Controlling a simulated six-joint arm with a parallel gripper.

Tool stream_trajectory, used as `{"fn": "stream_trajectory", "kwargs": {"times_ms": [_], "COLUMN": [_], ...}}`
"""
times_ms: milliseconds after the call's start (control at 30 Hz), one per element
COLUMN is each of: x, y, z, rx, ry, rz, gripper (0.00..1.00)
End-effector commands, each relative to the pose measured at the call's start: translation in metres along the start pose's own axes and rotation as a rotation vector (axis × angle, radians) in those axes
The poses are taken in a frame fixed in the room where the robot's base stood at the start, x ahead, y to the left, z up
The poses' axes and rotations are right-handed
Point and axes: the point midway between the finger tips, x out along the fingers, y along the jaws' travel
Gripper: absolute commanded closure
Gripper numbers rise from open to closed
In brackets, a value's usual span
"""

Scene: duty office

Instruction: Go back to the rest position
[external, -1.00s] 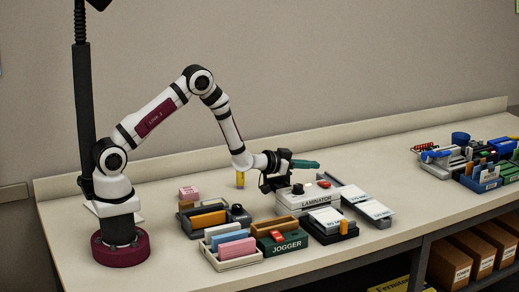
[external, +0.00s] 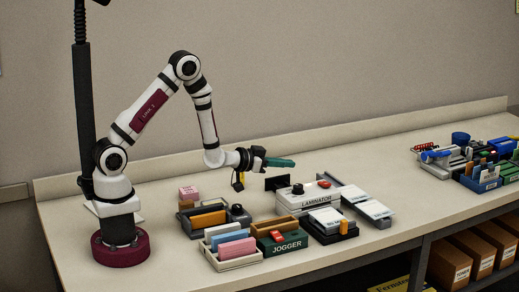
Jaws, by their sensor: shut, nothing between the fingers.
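My gripper (external: 292,162) is at the end of the arm, raised above the bench behind the laminator. Its long teal fingers point right and look closed together, with nothing seen between them. The arm is bent, with its elbow high and the forearm coming down to the wrist. The gripper is clear of the laminator (external: 310,204), which stands below and to its right.
A small black plate (external: 278,183) is behind the laminator. A yellow item (external: 240,177) is partly hidden below the wrist.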

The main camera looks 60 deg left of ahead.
Motion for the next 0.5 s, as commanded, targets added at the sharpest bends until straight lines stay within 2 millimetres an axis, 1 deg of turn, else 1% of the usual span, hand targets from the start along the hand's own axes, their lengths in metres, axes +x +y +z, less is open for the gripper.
{"fn": "stream_trajectory", "kwargs": {"times_ms": [67,133,167,233,267,300,367,400,467,500], "x": [-0.007,-0.024,-0.036,-0.074,-0.093,-0.122,-0.17,-0.205,-0.255,-0.286], "y": [0.004,0.008,0.009,0.01,0.009,0.007,0.004,0.002,-0.003,-0.006], "z": [-0.008,-0.015,-0.017,-0.014,-0.012,-0.009,-0.002,0.002,0.009,0.013], "rx": [0.038,0.098,0.126,0.184,0.207,0.233,0.27,0.295,0.332,0.355], "ry": [-0.057,-0.174,-0.239,-0.411,-0.486,-0.587,-0.738,-0.836,-0.972,-1.052], "rz": [0.02,0.05,0.063,0.091,0.101,0.115,0.136,0.151,0.174,0.188], "gripper": [1.0,1.0,1.0,1.0,1.0,1.0,1.0,1.0,1.0,1.0]}}
